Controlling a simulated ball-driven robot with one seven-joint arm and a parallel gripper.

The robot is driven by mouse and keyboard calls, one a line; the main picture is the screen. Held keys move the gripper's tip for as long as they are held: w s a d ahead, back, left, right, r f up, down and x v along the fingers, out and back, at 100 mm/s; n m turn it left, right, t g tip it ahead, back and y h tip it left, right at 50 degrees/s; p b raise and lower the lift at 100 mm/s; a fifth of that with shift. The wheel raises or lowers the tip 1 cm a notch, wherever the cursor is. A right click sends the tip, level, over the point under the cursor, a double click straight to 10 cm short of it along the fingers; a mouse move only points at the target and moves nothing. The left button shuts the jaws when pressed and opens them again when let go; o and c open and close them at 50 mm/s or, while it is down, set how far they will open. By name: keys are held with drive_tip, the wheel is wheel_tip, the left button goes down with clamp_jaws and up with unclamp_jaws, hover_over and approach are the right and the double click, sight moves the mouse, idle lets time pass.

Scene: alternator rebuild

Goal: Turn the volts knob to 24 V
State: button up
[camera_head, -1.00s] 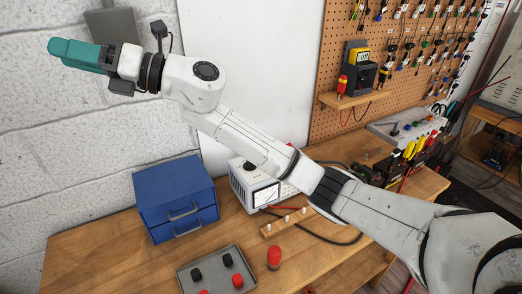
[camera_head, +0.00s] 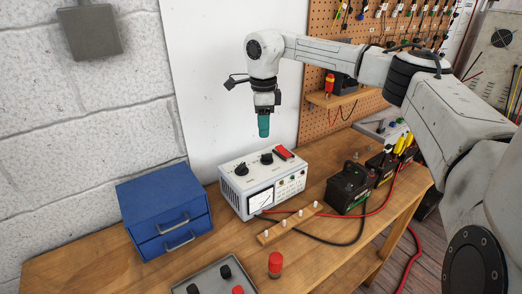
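A white power supply box (camera_head: 232,198) stands on the bench, with an analogue meter on its front. Two black knobs sit on its top, a left knob (camera_head: 241,169) and a right knob (camera_head: 267,158). The labels are too small to read, so I cannot tell which is the volts knob or where it points. My gripper (camera_head: 263,134) points down, with a teal end, above and apart from the right knob. I cannot tell whether its fingers are open or shut.
A red item (camera_head: 283,153) lies on top of the box at the back right. A blue drawer cabinet (camera_head: 160,195) stands to the left. In front are a wooden strip with white pegs (camera_head: 290,224), a red-capped cylinder (camera_head: 275,264) and a grey tray (camera_head: 207,271). A black battery (camera_head: 349,187) stands right.

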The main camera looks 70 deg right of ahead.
sight(267, 157)
wheel_tip(267, 157, down, 9)
drive_tip(key=shift+w+a+p, duration=0.1)
drive_tip(key=shift+p, duration=0.7)
clamp_jaws()
